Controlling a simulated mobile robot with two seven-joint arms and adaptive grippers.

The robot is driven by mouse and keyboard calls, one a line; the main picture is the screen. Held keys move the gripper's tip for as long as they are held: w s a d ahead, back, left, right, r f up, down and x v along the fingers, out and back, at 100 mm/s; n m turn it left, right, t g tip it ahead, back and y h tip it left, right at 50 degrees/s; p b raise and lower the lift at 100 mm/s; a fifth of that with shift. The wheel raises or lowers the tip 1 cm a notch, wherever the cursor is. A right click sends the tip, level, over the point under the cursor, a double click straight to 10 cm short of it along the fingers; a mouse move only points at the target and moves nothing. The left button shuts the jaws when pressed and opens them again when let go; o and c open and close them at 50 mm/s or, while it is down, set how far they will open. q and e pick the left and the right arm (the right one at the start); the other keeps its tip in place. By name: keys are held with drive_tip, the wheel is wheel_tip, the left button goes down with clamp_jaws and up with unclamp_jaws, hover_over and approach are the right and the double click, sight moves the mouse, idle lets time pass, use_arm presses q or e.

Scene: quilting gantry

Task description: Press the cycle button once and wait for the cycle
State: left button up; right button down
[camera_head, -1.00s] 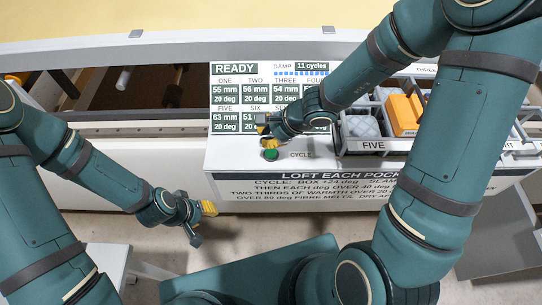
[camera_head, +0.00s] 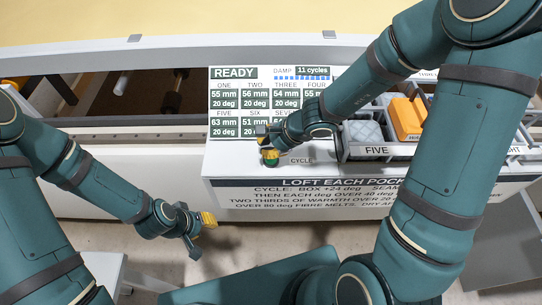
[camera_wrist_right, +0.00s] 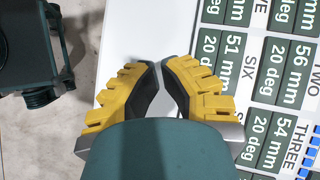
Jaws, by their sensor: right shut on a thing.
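The green cycle button (camera_head: 271,162) is on the white front ledge of the machine, left of the word CYCLE. My right gripper (camera_head: 268,150) is right over it, its yellow fingertips at the button's top and partly covering it. In the right wrist view its yellow fingers (camera_wrist_right: 163,75) are drawn together at the tips; whatever is between them is hidden, and the button does not show there. My left gripper (camera_head: 203,231) hangs in front of the machine, fingers apart and empty.
A grey rack (camera_head: 376,151) labelled FIVE, with a wadded pad (camera_head: 362,132) and an orange block (camera_head: 406,118), stands right of the button. A white instruction board (camera_head: 300,194) is on the front face. The floor near my left gripper is clear.

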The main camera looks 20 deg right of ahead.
drive_tip(key=shift+f, duration=0.1)
idle(0.7)
drive_tip(key=shift+f+b, duration=0.35)
drive_tip(key=shift+b, duration=0.25)
drive_tip(key=shift+f+b, duration=0.55)
drive_tip(key=shift+b, duration=0.05)
idle(0.8)
drive_tip(key=shift+r, duration=0.1)
drive_tip(key=shift+r+p, duration=0.8)
drive_tip(key=shift+r, duration=0.1)
wheel_tip(320, 180, up, 5)
drive_tip(key=p, duration=0.4)
drive_tip(key=shift+p, duration=0.3)
idle(1.1)
